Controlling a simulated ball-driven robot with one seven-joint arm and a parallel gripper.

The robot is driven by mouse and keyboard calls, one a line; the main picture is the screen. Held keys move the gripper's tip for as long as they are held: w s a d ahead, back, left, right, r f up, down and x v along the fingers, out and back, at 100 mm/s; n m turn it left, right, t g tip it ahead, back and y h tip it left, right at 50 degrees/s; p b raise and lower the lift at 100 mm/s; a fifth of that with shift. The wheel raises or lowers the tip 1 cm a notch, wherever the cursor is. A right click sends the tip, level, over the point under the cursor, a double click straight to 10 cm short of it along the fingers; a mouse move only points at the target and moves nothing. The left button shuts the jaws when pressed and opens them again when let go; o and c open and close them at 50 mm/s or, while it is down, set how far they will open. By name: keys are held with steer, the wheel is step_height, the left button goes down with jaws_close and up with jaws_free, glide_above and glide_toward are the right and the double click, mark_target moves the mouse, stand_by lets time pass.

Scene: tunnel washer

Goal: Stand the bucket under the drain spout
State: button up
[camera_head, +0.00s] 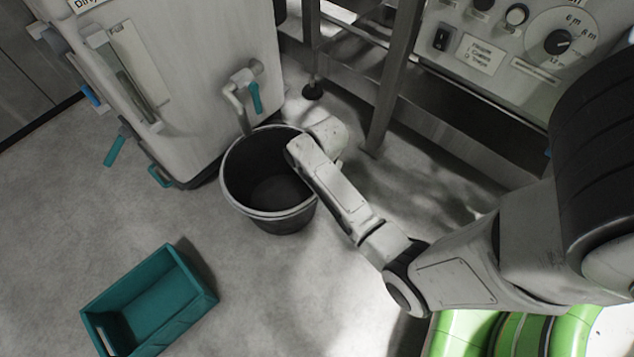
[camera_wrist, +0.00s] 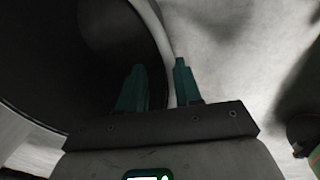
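The dark grey bucket (camera_head: 285,222) stands upright on the floor against the front of the pale washer cabinet. The drain spout (camera_head: 238,108), a bent pipe with a teal lever, comes out of the cabinet. Its lower end shows at the bucket's far left rim; I cannot tell exactly how far over the opening it reaches. My arm reaches in from the right, with its end at the bucket's right rim. In the wrist view, my gripper (camera_wrist: 158,82) has one teal finger inside the bucket and one outside, with the rim (camera_wrist: 155,25) between them. Whether they press on it is unclear.
A teal crate (camera_head: 205,302) lies on the floor at the lower left. A steel frame leg (camera_head: 393,85) stands right of the bucket, below a control panel (camera_head: 510,45). Teal handles (camera_head: 115,150) stick out from the cabinet's left side. The floor in front of the bucket is clear.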

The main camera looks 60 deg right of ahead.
step_height(320, 180, up, 7)
steer(key=p, duration=0.3)
steer(key=s+a+r+m, duration=0.4)
steer(key=a+m, duration=0.3)
steer(key=m, duration=0.2)
steer(key=s+a+r+m, duration=0.4)
steer(key=s+a+m, duration=0.3)
steer(key=a+m, duration=0.1)
steer(key=shift+a+m, duration=0.3)
steer(key=shift+m, duration=0.6)
